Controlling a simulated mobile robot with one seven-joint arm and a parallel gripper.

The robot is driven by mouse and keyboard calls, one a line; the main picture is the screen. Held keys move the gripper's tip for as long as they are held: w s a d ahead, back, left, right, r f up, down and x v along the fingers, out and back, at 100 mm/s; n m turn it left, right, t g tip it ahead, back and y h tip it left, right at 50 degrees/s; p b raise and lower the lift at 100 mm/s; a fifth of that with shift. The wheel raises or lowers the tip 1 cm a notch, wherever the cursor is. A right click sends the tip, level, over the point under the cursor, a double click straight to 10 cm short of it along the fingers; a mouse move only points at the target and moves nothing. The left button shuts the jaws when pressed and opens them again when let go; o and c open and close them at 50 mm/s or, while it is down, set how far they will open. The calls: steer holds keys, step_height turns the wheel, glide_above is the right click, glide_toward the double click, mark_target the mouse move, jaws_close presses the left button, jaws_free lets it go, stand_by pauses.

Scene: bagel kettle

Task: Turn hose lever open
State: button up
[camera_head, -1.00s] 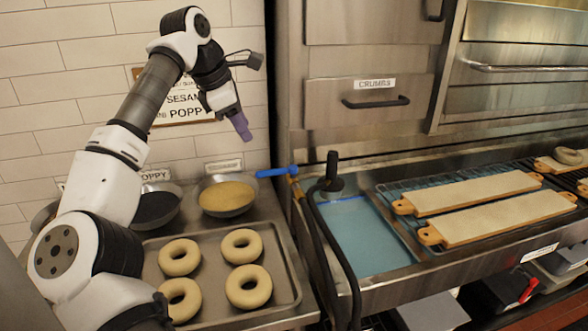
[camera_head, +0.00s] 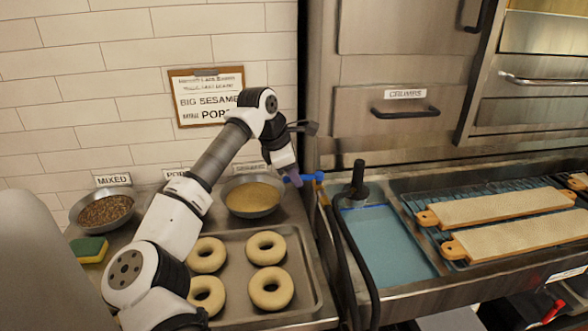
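The blue hose lever (camera_head: 313,177) sticks out sideways at the back left of the water basin, beside the tray counter. Its left end is partly hidden behind my gripper. My gripper (camera_head: 291,177), with purple fingertips, points down at the lever's left end. I cannot tell whether the fingers touch the lever or whether they are open or shut. The black hose (camera_head: 343,245) bends down in front of the basin, and its upright black handle (camera_head: 358,178) stands just right of the lever.
A tray (camera_head: 318,300) with several bagels lies front left of the lever. A seed bowl (camera_head: 253,196) stands just left of my gripper. The basin (camera_head: 390,240) holds blue water, and boards (camera_head: 500,207) lie to its right. A sponge (camera_head: 90,250) is at far left.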

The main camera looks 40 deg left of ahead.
jaws_close()
